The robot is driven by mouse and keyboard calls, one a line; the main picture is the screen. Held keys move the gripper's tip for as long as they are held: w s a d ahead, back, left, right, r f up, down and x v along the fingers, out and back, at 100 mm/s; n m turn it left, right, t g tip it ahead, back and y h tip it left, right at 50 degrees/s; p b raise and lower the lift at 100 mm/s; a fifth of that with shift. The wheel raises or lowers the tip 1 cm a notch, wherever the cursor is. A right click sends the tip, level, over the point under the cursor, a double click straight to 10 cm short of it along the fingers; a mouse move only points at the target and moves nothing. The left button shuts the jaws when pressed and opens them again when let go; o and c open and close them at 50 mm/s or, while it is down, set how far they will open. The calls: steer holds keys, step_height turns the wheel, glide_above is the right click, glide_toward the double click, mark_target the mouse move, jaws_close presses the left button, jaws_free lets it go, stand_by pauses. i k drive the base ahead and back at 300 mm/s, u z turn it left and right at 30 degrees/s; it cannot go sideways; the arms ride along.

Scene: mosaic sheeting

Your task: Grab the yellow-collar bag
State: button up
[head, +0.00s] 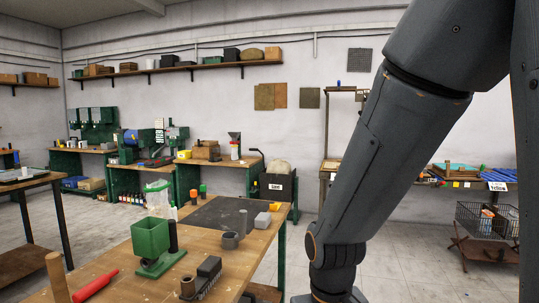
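No bag with a plainly yellow collar can be made out. A clear, pale bag-like thing (159,194) stands upright on the near wooden table, behind a green hopper (150,238). Its top edge looks greenish, and its lower part is hidden by the hopper. A pale, lumpy sack-like thing (278,166) sits in a dark bin by the back bench. My arm hangs down at the right of the view, and its wrist runs off the bottom edge. My gripper is out of view, so its hold cannot be seen.
The near table (120,262) also bears a red tool (95,286), a dark slotted block (208,270), a grey ring (230,240), a dark mat (215,214) and small orange and green-capped bottles. Wire baskets (487,226) stand at the right. The floor between is clear.

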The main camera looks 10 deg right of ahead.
mark_target(234, 156)
steer(key=z, duration=0.75)
steer(key=i, duration=5.95)
steer(key=u, duration=2.65)
steer(key=i, duration=0.35)
steer(key=z, duration=0.15)
